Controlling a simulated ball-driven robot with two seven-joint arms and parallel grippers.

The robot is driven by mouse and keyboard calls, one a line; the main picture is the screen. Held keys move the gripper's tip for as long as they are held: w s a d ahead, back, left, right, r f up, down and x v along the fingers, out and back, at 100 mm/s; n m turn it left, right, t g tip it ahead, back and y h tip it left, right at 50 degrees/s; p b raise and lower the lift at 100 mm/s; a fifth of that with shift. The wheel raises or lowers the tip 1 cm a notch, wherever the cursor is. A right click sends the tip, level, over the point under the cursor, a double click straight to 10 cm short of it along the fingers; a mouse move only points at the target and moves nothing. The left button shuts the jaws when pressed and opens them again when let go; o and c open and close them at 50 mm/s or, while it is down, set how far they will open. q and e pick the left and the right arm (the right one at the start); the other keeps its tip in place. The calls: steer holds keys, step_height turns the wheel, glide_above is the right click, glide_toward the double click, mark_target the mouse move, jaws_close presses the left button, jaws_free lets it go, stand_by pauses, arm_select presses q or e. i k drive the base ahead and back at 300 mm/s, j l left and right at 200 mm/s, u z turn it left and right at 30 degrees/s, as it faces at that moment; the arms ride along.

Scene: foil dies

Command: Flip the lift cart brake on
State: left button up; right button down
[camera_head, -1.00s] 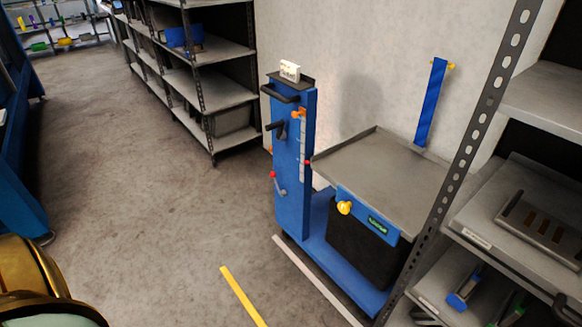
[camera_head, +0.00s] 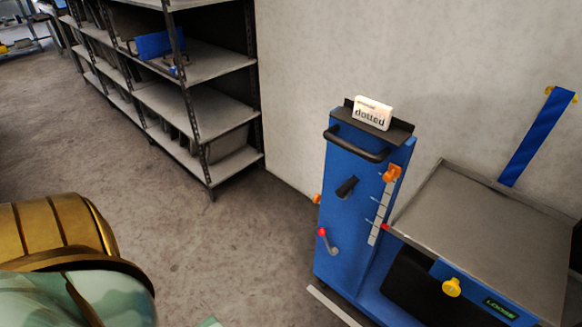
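The blue lift cart (camera_head: 349,222) stands against the wall at the right, with a grey platform (camera_head: 480,225) beside its upright column. A black push handle (camera_head: 355,147) and a short black lever (camera_head: 346,187) are on the column. Lower down is a grey lever with a red knob (camera_head: 327,242). An orange slider (camera_head: 392,173) sits at the top of a white scale (camera_head: 379,215). On the platform's front are a yellow knob (camera_head: 451,287) and a green sign (camera_head: 500,308) reading "LOOSE". Neither of my grippers shows; part of my own body is at lower left.
A grey shelf rack (camera_head: 195,105) stands at the back left with a blue item (camera_head: 158,44) on it. A white block marked "dotted" (camera_head: 372,112) rests on top of the column. The floor (camera_head: 215,255) left of the cart is clear.

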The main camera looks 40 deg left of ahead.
mark_target(326, 242)
steer(key=j, duration=2.25)
steer(key=i, duration=0.05)
